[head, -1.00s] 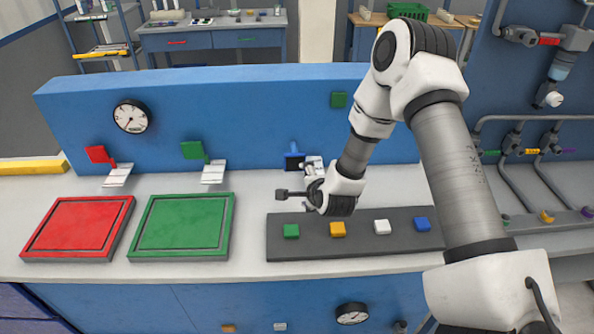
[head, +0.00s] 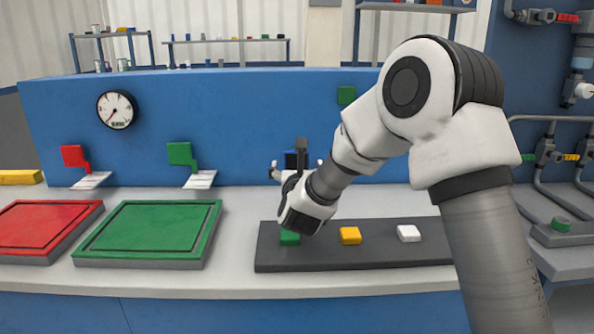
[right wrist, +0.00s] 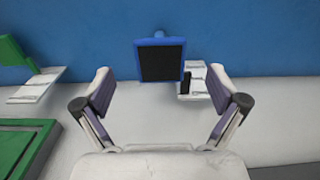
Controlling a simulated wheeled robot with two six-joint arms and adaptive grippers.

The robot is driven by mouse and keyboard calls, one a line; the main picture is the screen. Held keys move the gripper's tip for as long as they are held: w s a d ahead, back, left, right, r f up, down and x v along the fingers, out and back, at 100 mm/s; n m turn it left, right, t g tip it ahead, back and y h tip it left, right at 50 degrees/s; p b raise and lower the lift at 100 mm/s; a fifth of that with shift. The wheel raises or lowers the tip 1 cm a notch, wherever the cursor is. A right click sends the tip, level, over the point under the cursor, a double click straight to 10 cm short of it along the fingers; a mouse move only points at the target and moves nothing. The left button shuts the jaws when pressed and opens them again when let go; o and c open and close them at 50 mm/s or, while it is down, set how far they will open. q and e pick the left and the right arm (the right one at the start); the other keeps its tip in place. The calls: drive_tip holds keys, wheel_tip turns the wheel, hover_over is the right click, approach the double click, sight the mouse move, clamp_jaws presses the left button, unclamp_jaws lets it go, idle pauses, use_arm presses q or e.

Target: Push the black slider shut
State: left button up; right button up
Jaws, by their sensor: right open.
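A blue-framed panel with a black face (right wrist: 161,62) stands at the blue wall, upright between my fingers in the right wrist view. A small black piece (right wrist: 186,83) sits just right of it, in front of a white label plate (right wrist: 197,82); I cannot tell which of these black parts is the slider. In the head view, my right gripper and wrist mostly hide this spot; a bit of blue and black (head: 291,159) shows. My right gripper (right wrist: 160,78) is open and empty, facing the panel; it also shows in the head view (head: 296,166). My left gripper is out of view.
A dark strip (head: 330,258) with green, yellow and white blocks lies below my right wrist. Green (head: 150,232) and red (head: 40,228) trays lie to the left. Red and green flags, label plates and a gauge (head: 117,109) line the wall. Pipes stand at right.

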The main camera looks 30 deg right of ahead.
sight(297, 158)
drive_tip(key=x, duration=0.5)
drive_tip(key=shift+w+d+f, duration=0.1)
drive_tip(key=shift+w+d, duration=0.05)
drive_tip(key=shift+w, duration=0.15)
drive_tip(key=c, duration=1.7)
drive_tip(key=shift+w+d, duration=0.15)
drive_tip(key=shift+w, duration=0.15)
drive_tip(key=b+x, duration=0.2)
drive_tip(key=x, duration=0.5)
drive_tip(key=shift+w+d+f, duration=0.15)
drive_tip(key=shift+w+d, duration=0.05)
drive_tip(key=shift+w, duration=0.15)
drive_tip(key=shift+r, duration=0.2)
drive_tip(key=o, duration=1.7)
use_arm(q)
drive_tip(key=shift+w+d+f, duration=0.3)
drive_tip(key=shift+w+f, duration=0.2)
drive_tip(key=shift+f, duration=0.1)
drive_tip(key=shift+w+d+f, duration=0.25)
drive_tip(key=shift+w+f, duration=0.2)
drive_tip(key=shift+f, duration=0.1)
